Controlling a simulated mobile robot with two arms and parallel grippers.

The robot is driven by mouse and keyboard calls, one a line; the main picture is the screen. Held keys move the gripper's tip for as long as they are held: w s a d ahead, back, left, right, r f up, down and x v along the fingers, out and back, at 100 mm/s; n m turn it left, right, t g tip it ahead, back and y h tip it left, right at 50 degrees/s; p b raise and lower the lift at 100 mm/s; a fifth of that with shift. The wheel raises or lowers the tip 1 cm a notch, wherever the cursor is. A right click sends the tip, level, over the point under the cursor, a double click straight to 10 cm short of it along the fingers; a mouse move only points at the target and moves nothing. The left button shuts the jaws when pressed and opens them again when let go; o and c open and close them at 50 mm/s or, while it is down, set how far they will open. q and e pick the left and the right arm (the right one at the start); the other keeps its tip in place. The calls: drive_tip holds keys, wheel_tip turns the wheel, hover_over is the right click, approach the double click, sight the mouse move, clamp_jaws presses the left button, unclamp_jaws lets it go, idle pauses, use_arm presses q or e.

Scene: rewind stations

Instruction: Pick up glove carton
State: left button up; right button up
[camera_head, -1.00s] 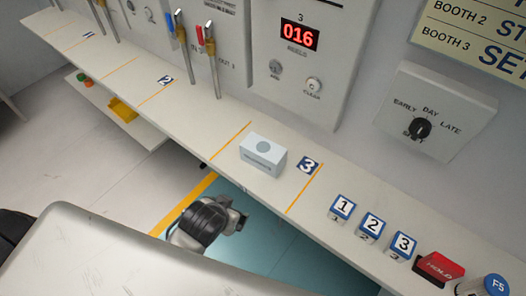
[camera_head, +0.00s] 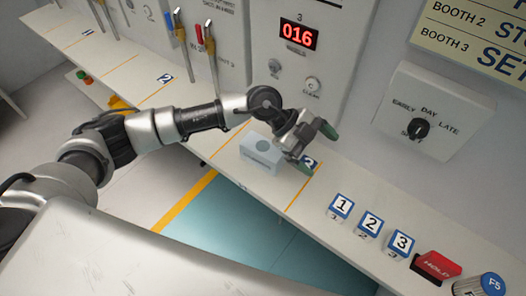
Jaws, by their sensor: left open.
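The glove carton (camera_head: 258,155) is a small pale blue-grey box with a round grey mark on top. It sits on the white shelf (camera_head: 213,145) in the bay marked 3. My left arm comes in from the left, and my left gripper (camera_head: 316,147) is above the shelf, just right of the carton. It is open, with green-tipped fingers, and partly covers the number 3 label and the carton's right end. I cannot tell whether it touches the carton. My right gripper is not in view.
Number blocks 1 (camera_head: 340,207), 2 (camera_head: 369,224) and 3 (camera_head: 400,244) and a red HOLD button (camera_head: 437,265) stand along the shelf to the right. A wall panel with a red 016 display (camera_head: 299,34) rises behind. A dial box (camera_head: 434,112) is at right.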

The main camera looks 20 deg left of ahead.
sight(262, 145)
use_arm(q)
drive_tip(key=w+a+n+y, duration=0.1)
drive_tip(key=a+y, duration=0.2)
drive_tip(key=a, duration=0.2)
drive_tip(key=w+a+f+n+y, duration=0.1)
drive_tip(key=w+a+y, duration=0.1)
drive_tip(key=a, duration=0.3)
drive_tip(key=w+a+n+y, duration=0.1)
drive_tip(key=w+a+y, duration=0.1)
drive_tip(key=a, duration=0.3)
drive_tip(key=shift+w+f+t+y, duration=0.2)
drive_tip(key=shift+f+t+y, duration=0.15)
drive_tip(key=shift+y, duration=0.55)
drive_tip(key=shift+a+f, duration=0.25)
drive_tip(key=f, duration=0.3)
drive_tip(key=f+p, duration=0.1)
drive_tip(key=shift+d+f, duration=0.2)
drive_tip(key=shift+d, duration=0.15)
drive_tip(key=f, duration=0.1)
drive_tip(key=f+p, duration=0.1)
drive_tip(key=f, duration=0.3)
drive_tip(key=shift+s+d+p, duration=0.3)
drive_tip(key=shift+p, duration=0.1)
drive_tip(key=shift+f, duration=0.25)
drive_tip(key=c, duration=1.1)
drive_tip(key=shift+r, duration=0.1)
